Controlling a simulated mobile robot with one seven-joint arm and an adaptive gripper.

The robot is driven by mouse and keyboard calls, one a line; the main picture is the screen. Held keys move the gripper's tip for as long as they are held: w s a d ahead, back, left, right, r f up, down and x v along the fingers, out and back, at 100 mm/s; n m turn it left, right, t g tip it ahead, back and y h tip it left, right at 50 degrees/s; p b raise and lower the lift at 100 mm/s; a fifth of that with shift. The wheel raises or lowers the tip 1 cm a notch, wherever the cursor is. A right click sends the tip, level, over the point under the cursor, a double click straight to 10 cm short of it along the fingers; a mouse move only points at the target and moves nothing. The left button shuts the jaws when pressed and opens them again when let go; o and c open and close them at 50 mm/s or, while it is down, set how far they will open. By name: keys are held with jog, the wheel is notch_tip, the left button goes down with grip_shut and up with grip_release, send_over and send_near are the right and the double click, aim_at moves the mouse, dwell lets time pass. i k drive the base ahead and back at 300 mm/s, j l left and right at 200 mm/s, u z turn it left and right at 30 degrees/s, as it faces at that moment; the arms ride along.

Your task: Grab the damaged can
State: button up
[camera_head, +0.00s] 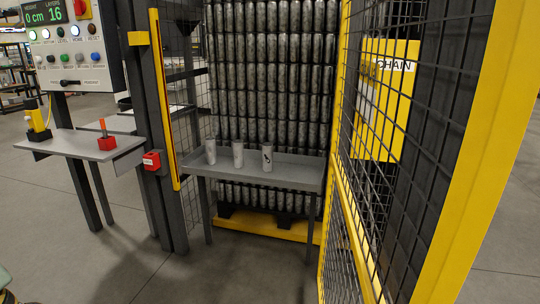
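Three light grey cans stand upright on a grey metal tray table (295,174) in front of a tall stack of cans. The left can (211,152) and the middle can (238,154) look plain. The right can (267,158) has a dark mark on its side; the view is too small to tell whether this is damage. My gripper is not in view.
A yellow-framed mesh fence (345,190) runs along the right of the table. A dark post with a yellow bar (166,100) stands at its left. A control panel (70,45) and a side shelf (85,145) are further left. The floor in front is clear.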

aim_at(212, 155)
jog(key=i+j+z, duration=0.1)
jog(key=j+z, duration=0.2)
jog(key=j, duration=0.9)
jog(key=i+j+z, duration=0.15)
jog(key=j, duration=0.2)
jog(key=i+j+z, duration=0.15)
jog(key=j, duration=0.2)
jog(key=i+j+z, duration=0.15)
jog(key=j, duration=0.25)
jog(key=i+j+z, duration=0.1)
jog(key=i+j, duration=0.15)
jog(key=i+j+z, duration=0.1)
jog(key=i+j, duration=0.15)
jog(key=j, duration=0.15)
jog(key=i+j+z, duration=0.1)
jog(key=j, duration=0.25)
jog(key=i+j+z, duration=0.1)
jog(key=i+j, duration=0.2)
jog(key=i+j+z, duration=0.1)
jog(key=j, duration=0.4)
jog(key=i+j+z, duration=0.1)
jog(key=i+j, duration=0.35)
jog(key=j, duration=0.35)
jog(key=z, duration=0.05)
